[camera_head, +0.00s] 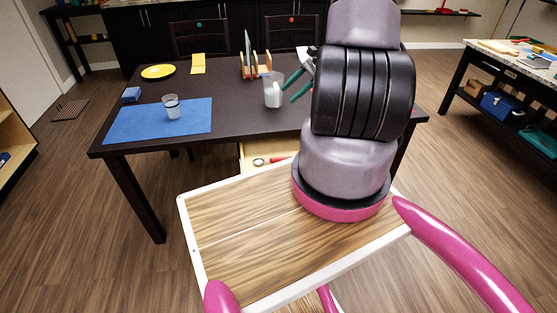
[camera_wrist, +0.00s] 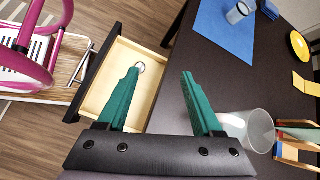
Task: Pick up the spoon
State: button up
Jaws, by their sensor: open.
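I cannot make out a spoon for certain in either view. An open drawer (camera_wrist: 110,85) under the dark table holds a small round, shiny-rimmed thing (camera_wrist: 140,67); I cannot tell what it is. It also shows in the head view (camera_head: 258,162), with a red thing (camera_head: 280,160) beside it. My gripper (camera_wrist: 158,72) is open, its green fingers apart with nothing between them, above the drawer and the table's edge. In the head view my gripper (camera_head: 301,80) is just right of a clear container, partly hidden by my arm.
The clear container (camera_wrist: 250,128) stands on the dark table (camera_head: 225,120), close to my right finger in the wrist view. A rack (camera_head: 262,70), a blue mat (camera_head: 145,122) with a glass (camera_head: 171,106), and a yellow plate (camera_head: 158,71) are also there. The table's front middle is clear.

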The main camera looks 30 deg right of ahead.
notch_tip(320, 180, down, 10)
jog(key=s+d+m+t+y, duration=0.1)
jog(key=s+d+m, duration=0.1)
jog(key=d+m, duration=0.1)
jog(key=m+t, duration=0.2)
jog(key=m, duration=0.1)
send_near(276, 161)
jog(key=shift+w+a+f+m+y, duration=0.15)
jog(key=shift+w+f, duration=0.05)
jog(key=shift+f, duration=0.4)
jog(key=shift+w+a+f+m+y, duration=0.15)
jog(key=shift+w+f, duration=0.05)
jog(key=shift+f, duration=0.35)
jog(key=shift+w+r+x, duration=0.15)
jog(key=shift+w+x, duration=0.05)
jog(key=shift+x, duration=1.3)
jog(key=shift+w+r+x, duration=0.1)
jog(key=shift+w+x, duration=0.1)
jog(key=shift+x, duration=1.35)
grip_shut()
